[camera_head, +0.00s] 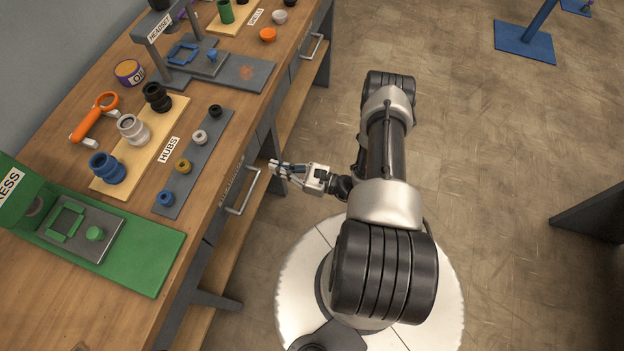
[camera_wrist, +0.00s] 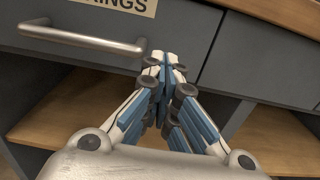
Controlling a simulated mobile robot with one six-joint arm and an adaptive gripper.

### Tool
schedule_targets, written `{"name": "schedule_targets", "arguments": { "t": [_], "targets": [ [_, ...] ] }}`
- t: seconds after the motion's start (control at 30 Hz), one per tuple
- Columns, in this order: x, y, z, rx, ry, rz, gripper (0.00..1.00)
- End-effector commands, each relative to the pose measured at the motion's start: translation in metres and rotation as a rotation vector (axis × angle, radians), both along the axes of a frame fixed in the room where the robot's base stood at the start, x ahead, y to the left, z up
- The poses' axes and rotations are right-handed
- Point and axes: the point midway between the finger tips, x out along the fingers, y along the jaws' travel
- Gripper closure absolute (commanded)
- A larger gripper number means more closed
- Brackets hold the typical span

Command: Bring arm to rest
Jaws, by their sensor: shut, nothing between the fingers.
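My gripper (camera_head: 274,168) is at the front of the workbench, off its edge and near a drawer handle (camera_head: 244,192). In the wrist view my gripper (camera_wrist: 164,60) has its fingertips together with nothing between them. The same handle (camera_wrist: 80,38) shows to the left of the fingertips, on a grey drawer front with a label partly reading "INGS". Whether the fingertips touch the drawer front cannot be told. My arm stands over the round white base, its upper part raised toward the head camera.
The wooden workbench (camera_head: 62,140) runs along the left. It bears a green press (camera_head: 130,255), a hubs board (camera_head: 110,180), a grey strip of small rings (camera_head: 180,190) and a headset fixture (camera_head: 225,75). Open floor (camera_head: 500,200) lies to the right, with a blue stand (camera_head: 524,42) at the back.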

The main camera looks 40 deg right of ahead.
Motion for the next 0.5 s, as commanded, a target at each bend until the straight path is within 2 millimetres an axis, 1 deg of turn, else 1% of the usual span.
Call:
{"name": "schedule_targets", "arguments": {
  "t": [0.03,0.1,0.23,0.4,0.5],
  "targets": [
    [-0.009,-0.009,0.003,0.0,0.0,-0.008,1.0],
    [-0.022,-0.019,0.003,-0.001,-0.001,-0.009,1.0],
    [-0.041,-0.032,0.002,-0.001,0.0,-0.006,1.0],
    [-0.058,-0.044,0.001,-0.001,0.0,-0.003,1.0],
    [-0.062,-0.047,0.001,-0.002,0.0,-0.001,1.0]
  ]
}}
